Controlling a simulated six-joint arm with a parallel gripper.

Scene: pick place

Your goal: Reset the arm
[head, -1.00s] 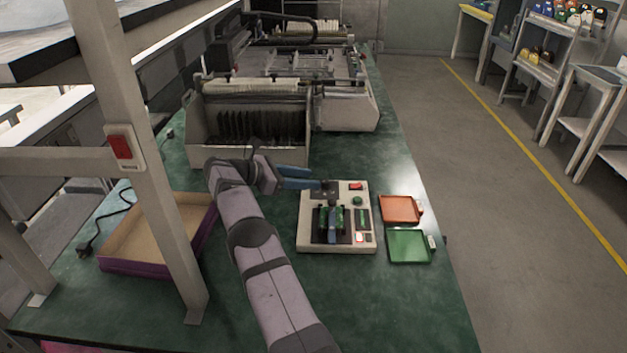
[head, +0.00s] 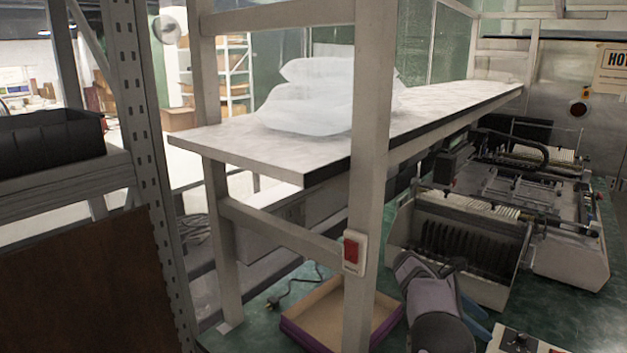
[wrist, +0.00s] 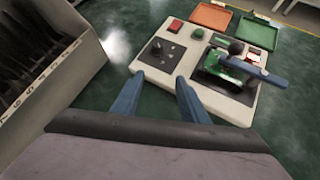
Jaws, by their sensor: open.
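My gripper (wrist: 158,98) is open and empty in the wrist view, its two blue fingers spread above the near edge of a beige test fixture (wrist: 160,68). The fixture holds a green circuit board (wrist: 225,72) under a clamp with a blue lever (wrist: 255,70). In the head view my arm stands at the bottom, with a blue finger (head: 474,318) partly showing, and only a corner of the fixture (head: 515,342) is in the picture. The fingertips are hidden there.
An orange tray (wrist: 211,17) and a green tray (wrist: 257,34) lie beyond the fixture. A grey slotted machine (head: 460,246) stands close to my arm.

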